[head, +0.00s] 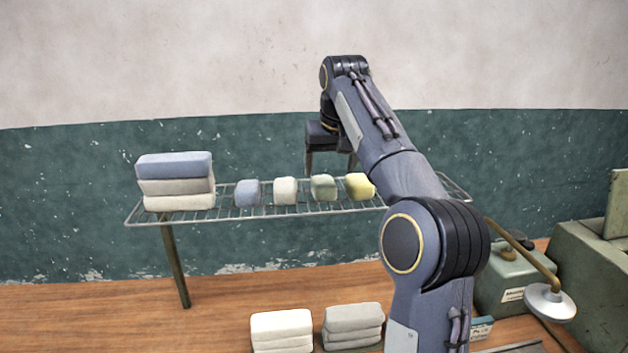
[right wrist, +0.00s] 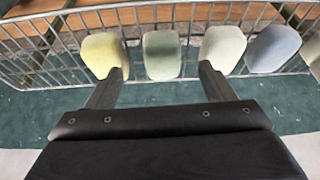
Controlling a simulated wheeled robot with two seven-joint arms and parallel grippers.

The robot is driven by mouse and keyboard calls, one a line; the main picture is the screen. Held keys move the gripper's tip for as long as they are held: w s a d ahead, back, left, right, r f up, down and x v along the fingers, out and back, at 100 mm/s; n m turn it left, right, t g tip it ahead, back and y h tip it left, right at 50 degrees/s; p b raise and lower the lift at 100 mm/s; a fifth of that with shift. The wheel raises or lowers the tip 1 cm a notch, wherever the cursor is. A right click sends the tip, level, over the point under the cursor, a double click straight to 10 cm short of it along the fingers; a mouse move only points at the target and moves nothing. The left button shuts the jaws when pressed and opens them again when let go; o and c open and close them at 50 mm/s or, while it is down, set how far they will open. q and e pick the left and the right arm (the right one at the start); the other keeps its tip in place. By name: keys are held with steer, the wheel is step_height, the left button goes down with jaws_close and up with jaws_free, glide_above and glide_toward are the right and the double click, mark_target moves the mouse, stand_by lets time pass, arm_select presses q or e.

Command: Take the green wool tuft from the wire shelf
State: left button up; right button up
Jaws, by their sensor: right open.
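The green wool tuft (head: 323,188) sits on the wire shelf (head: 175,217), between a white tuft (head: 285,191) and a yellow tuft (head: 359,186). In the right wrist view the green tuft (right wrist: 162,55) lies ahead of the gap between my right gripper's fingers. My right gripper (head: 331,163) is open and empty, above and behind the row of tufts. In the wrist view its fingertips (right wrist: 162,72) overlap the edges of the yellow tuft (right wrist: 104,55) and the white tuft (right wrist: 222,47); I cannot tell whether they touch. My left gripper is not in view.
A blue tuft (head: 247,193) sits left of the white one. Folded cloths (head: 176,186) are stacked at the shelf's left end. More folded stacks (head: 282,330) (head: 353,325) lie on the wooden table (head: 110,310) below. A green box and a lamp (head: 549,302) stand at right.

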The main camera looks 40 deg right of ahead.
mark_target(324, 180)
steer(key=shift+w+d+f, duration=0.15)
steer(key=shift+w+f, duration=0.1)
steer(key=shift+w, duration=0.3)
steer(key=shift+w+f, duration=0.15)
steer(key=shift+f, duration=0.3)
steer(key=x, duration=0.3)
steer(key=w+x, duration=0.1)
steer(key=x, duration=0.1)
steer(key=shift+w+d+f, duration=0.1)
steer(key=shift+d+f, duration=0.05)
steer(key=shift+d, duration=0.2)
steer(key=c, duration=1.1)
